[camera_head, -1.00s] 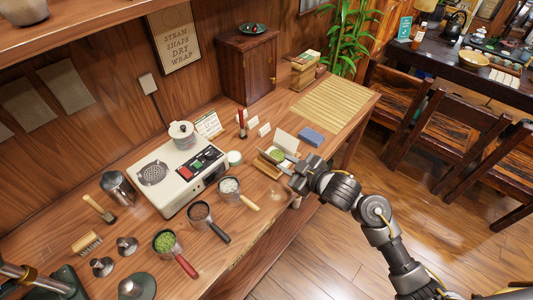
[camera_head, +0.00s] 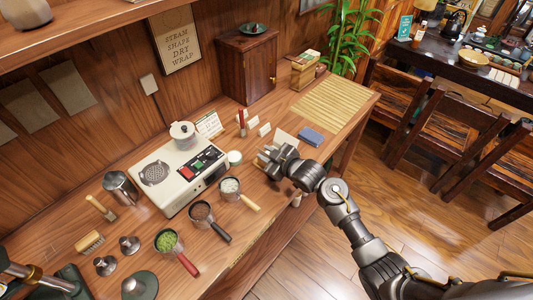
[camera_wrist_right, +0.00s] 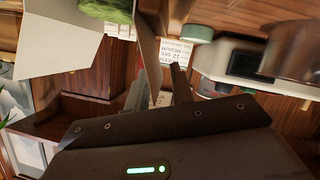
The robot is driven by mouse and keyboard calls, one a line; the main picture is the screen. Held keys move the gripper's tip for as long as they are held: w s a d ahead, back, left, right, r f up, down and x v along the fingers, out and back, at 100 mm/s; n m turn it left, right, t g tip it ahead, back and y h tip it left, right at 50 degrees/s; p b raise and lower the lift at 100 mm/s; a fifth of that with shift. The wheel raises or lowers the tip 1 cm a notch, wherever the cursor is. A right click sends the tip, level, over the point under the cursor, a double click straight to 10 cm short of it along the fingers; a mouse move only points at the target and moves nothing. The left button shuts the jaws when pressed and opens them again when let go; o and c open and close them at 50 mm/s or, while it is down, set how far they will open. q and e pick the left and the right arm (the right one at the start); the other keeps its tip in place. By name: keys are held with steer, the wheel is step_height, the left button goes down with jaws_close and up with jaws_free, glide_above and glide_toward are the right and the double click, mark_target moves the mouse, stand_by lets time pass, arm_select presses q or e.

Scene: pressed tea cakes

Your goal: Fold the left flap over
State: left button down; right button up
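My right gripper (camera_head: 266,160) is over the wrapper at the counter's front, right of the steamer, and hides most of it in the head view. A pale upright flap (camera_head: 286,138) shows behind the gripper. In the right wrist view the green tea cake (camera_wrist_right: 106,10) is at the top edge, with a pale flap (camera_wrist_right: 55,42) left of it. A thin tan flap (camera_wrist_right: 148,50), seen nearly edge-on, reaches down beside my gripper's fingers (camera_wrist_right: 161,70). The fingers are apart, with the sign visible between them. I cannot tell whether they touch the tan flap.
The steamer (camera_head: 178,172) stands left of the gripper. A white-filled cup with a wooden handle (camera_head: 231,187) and a round tin (camera_head: 235,157) are close by. A blue block (camera_head: 311,136) and a bamboo mat (camera_head: 330,102) lie to the right. The mat is clear.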

jaws_close()
steer(key=m+p, duration=0.1)
steer(key=p, duration=0.1)
steer(key=shift+w+d+r+m+g+y+p, duration=0.3)
steer(key=shift+w+d+r+g+p, duration=0.05)
steer(key=shift+d+g, duration=0.05)
steer(key=shift+w+d+f+m+g+y+p, duration=0.1)
steer(key=shift+w+d+m+g+y+p, duration=0.25)
steer(key=shift+m+g+p, duration=0.25)
steer(key=shift+w+d+f+m+y, duration=0.15)
steer(key=shift+w+d+m+y, duration=0.3)
steer(key=shift+m, duration=0.55)
steer(key=shift+g, duration=0.3)
jaws_free()
steer(key=shift+s, duration=0.1)
